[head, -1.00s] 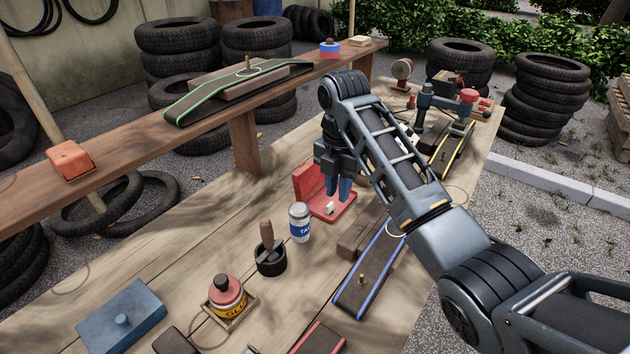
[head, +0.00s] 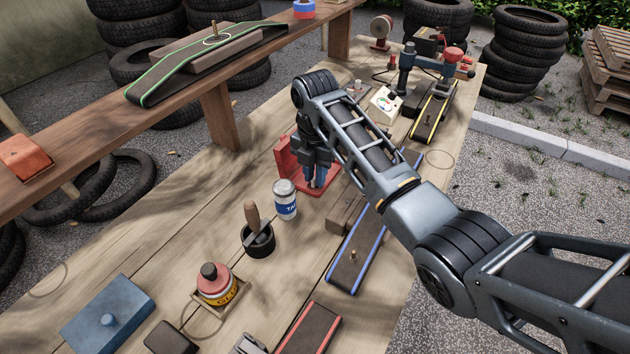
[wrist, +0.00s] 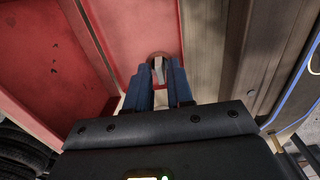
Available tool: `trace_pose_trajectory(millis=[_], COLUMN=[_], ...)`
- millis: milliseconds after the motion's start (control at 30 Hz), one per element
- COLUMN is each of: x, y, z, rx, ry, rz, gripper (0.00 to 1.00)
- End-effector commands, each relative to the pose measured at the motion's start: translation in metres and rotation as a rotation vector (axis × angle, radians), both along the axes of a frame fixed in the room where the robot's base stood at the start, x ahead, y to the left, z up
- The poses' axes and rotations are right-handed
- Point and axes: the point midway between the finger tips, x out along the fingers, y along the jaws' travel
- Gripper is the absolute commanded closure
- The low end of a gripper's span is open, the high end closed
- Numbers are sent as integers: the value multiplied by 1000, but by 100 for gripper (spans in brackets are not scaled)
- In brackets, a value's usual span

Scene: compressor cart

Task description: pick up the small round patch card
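The small round patch card (wrist: 160,56) shows in the wrist view as a dark reddish disc with a pale upright tab, on the red surface of an open red box (head: 288,160). My gripper (wrist: 161,68) points down at it, with its two blue fingers on either side of the tab. The gap between the fingers is narrow, and whether they touch the tab is unclear. In the head view my gripper (head: 317,184) is low over the box's flat part, and its fingers hide the card.
A white can (head: 285,203) stands left of my gripper. A brown block (head: 345,211) and a blue-edged strip (head: 357,262) lie close on its right. A black pot (head: 258,241), a glue bottle (head: 217,283) and a blue block (head: 107,315) are nearer. A wooden shelf (head: 110,115) runs behind.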

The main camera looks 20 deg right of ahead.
Motion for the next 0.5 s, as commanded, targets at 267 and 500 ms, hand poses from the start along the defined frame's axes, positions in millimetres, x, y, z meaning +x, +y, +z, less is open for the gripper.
trace_pose_trajectory(millis=[267,500], x=[0,0], y=[0,0], z=[-1,-1], rx=[0,0], ry=[0,0], rz=[0,0], gripper=[84,100])
